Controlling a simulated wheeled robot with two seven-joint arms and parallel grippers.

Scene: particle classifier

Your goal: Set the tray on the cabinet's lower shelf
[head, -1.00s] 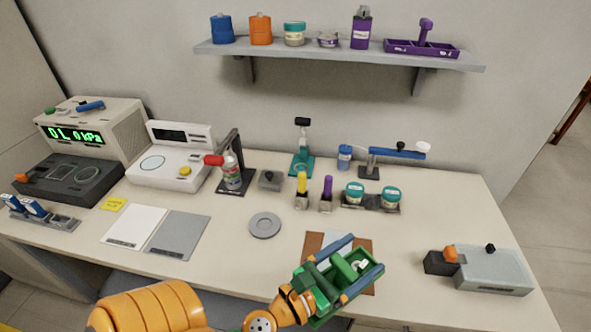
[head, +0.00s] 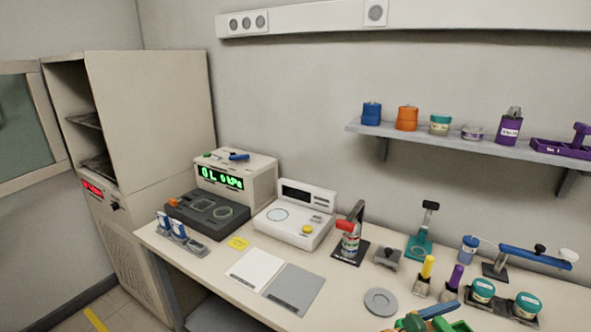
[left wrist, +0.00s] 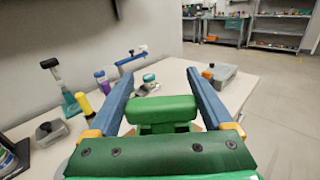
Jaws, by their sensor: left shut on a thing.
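A blue finger of the left gripper also shows in the head view (head: 438,310). The beige cabinet (head: 150,110) stands at the far left, open at its front. Its upper shelf (head: 85,120) and lower shelf (head: 99,166) are dark and seen at a slant. My right gripper is not in view.
A wall shelf (head: 400,130) holds jars. Floor (head: 110,310) shows below the cabinet.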

